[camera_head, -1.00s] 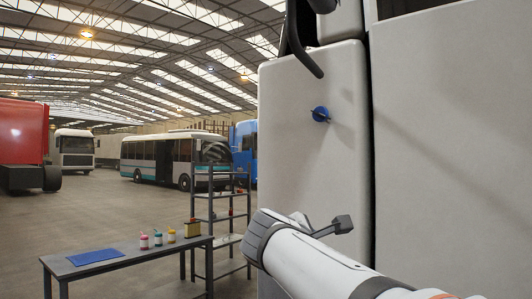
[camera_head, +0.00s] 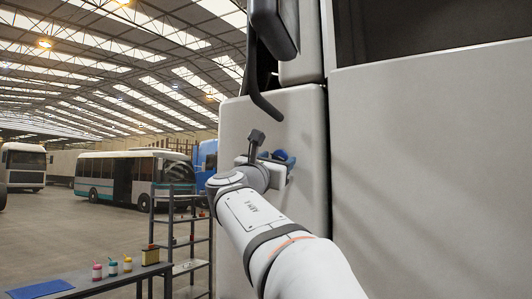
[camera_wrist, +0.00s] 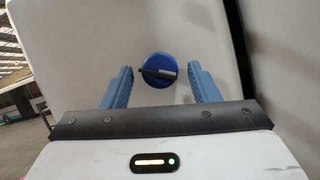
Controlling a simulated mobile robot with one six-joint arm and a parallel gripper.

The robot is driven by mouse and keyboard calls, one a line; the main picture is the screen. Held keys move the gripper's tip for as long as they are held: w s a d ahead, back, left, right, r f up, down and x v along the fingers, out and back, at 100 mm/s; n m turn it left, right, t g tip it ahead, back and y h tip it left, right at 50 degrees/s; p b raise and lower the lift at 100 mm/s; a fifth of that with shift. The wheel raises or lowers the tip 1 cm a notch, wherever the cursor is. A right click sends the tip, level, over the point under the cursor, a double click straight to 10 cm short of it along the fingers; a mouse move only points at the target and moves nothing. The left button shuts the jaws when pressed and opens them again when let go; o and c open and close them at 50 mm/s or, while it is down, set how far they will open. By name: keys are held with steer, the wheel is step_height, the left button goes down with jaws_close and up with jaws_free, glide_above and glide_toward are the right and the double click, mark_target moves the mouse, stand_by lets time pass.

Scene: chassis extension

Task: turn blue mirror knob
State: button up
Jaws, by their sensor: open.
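The blue mirror knob (camera_wrist: 157,81) is round, with a dark bar lying nearly level across its face. It sits on the white vehicle panel (camera_head: 300,118), below the black mirror arm. In the wrist view it shows between the two blue fingers of my gripper (camera_wrist: 160,69), which is open. The fingers stand to the left and right of the knob with a gap on each side. I cannot tell how far the fingertips reach along its depth. In the head view my arm's end is at the panel and partly hides the knob (camera_head: 283,156).
The black mirror (camera_head: 274,25) and its curved arm hang just above my gripper. A table (camera_head: 110,283) with small bottles and a blue mat, and a metal shelf (camera_head: 180,225), stand at lower left. A bus (camera_head: 130,178) is parked farther back on open floor.

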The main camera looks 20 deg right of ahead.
steer(key=shift+w+d+r, duration=0.15)
steer(key=shift+w+d, duration=0.1)
steer(key=shift+d, duration=0.15)
steer(key=shift+c, duration=0.3)
